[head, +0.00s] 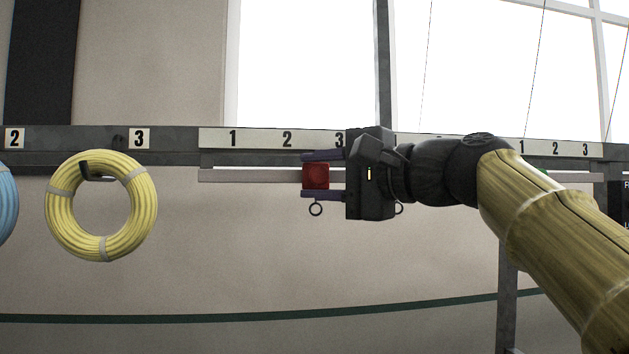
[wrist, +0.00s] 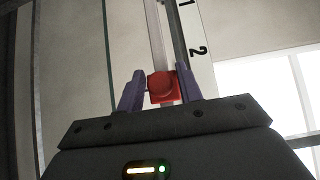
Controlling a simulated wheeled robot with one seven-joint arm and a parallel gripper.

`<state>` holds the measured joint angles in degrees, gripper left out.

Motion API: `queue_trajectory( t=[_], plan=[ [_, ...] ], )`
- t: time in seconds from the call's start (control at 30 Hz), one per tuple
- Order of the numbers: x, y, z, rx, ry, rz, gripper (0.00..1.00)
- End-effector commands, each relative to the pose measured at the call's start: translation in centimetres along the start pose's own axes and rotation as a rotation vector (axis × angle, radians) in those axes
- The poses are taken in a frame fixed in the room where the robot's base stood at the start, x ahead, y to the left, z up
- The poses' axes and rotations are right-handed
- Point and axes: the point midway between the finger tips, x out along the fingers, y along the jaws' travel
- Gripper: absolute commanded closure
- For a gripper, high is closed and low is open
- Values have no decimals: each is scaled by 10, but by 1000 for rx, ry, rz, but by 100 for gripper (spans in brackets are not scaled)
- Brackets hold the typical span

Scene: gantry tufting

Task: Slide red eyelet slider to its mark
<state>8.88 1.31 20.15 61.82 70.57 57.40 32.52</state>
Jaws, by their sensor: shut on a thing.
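The red eyelet slider (head: 316,177) is a red block on a pale horizontal rail (head: 245,175), with a small ring hanging below it. In the head view it sits between the marks 2 and 3 of the numbered strip (head: 260,138) above the rail. My gripper (head: 318,176) comes from the right, its purple fingers above and below the block, shut on it. In the wrist view the red slider (wrist: 161,87) shows between the two purple fingers, with the rail running away beyond it. Which mark belongs to the red slider cannot be told.
A second ring (head: 398,208) hangs just right of my gripper's body, partly hidden. A yellow coil (head: 101,206) hangs at left, under a plate marked 3. A blue coil (head: 8,205) is cut by the left edge. The rail left of the slider is clear.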

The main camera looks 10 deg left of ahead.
Motion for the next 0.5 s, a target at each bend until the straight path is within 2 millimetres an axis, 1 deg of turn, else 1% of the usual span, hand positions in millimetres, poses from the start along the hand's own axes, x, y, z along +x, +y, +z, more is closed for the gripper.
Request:
queue_trajectory(
  t=[0.37, 0.4, 0.43, 0.5],
  plan=[
    [0, 0, 3, 1, -16, 0, 100],
    [0, 0, 3, 1, -16, 0, 60],
    [0, 0, 3, 1, -16, 0, 55],
    [0, 0, 3, 1, -15, 0, 55]
  ],
)
